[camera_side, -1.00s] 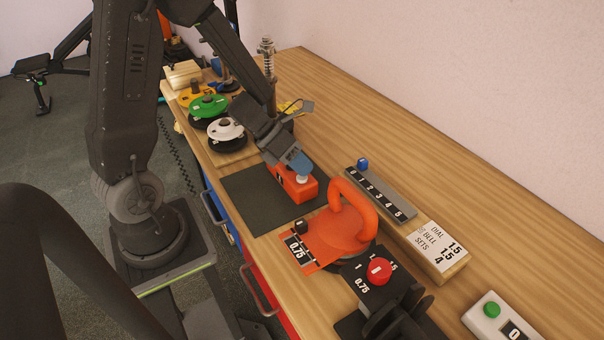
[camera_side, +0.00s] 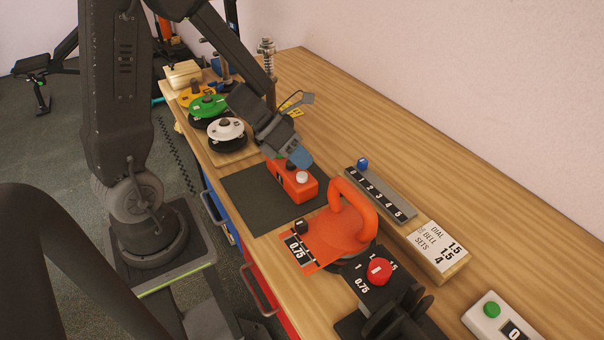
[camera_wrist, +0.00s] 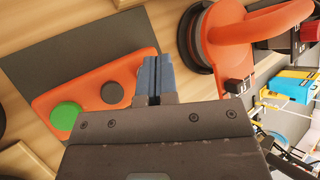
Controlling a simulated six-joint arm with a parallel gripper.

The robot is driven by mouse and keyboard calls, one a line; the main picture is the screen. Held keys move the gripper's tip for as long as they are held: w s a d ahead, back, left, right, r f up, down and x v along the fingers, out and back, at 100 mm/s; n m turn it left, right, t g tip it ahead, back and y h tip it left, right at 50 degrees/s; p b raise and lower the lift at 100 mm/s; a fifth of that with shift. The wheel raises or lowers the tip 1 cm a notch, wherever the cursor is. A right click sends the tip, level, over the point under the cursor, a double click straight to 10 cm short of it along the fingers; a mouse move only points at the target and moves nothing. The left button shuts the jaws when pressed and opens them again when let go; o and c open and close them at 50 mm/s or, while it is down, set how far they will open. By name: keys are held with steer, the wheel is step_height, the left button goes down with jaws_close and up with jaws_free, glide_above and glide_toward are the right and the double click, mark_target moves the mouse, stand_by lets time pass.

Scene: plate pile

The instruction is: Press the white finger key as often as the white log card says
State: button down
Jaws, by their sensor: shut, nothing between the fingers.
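The white finger key (camera_side: 302,177) is a round button at the near end of an orange box (camera_side: 309,190) on a dark mat. My gripper (camera_side: 302,162) is shut and empty, with its blue fingertips just above the white key, apart from it. In the wrist view, the blue fingers (camera_wrist: 155,80) hide the white key, while a green button (camera_wrist: 65,116) and a dark grey button (camera_wrist: 111,93) show on the orange box. The white log card (camera_side: 436,245) lies on a wooden block to the right and reads DIAL 1.5, BELL 1.5, SETS 4.
An orange kettlebell-like handle (camera_side: 355,207) stands right of the mat. A grey numbered rail (camera_side: 380,195) with a blue peg lies behind it. A red knob (camera_side: 379,271) and a white box with a green button (camera_side: 492,310) are nearer. Stacked plates (camera_side: 227,130) stand left.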

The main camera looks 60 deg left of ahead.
steer(key=shift+r, duration=2.5)
steer(key=shift+w+r+n, duration=0.25)
steer(key=shift+w+n, duration=0.05)
steer(key=w+r+n+t+y, duration=0.35)
steer(key=r+n+t, duration=0.2)
steer(key=n, duration=0.25)
step_height(320, 180, up, 5)
steer(key=n+y, duration=0.6)
steer(key=n, duration=0.7)
glide_above(302, 173)
steer(key=a, duration=0.3)
steer(key=s+d+n+g+h, duration=0.2)
steer(key=s+d+n+g, duration=0.4)
steer(key=s+n, duration=0.6)
steer(key=d+n, duration=0.2)
steer(key=n, duration=0.1)
steer(key=shift+s+h, duration=0.35)
steer(key=shift+s, duration=0.05)
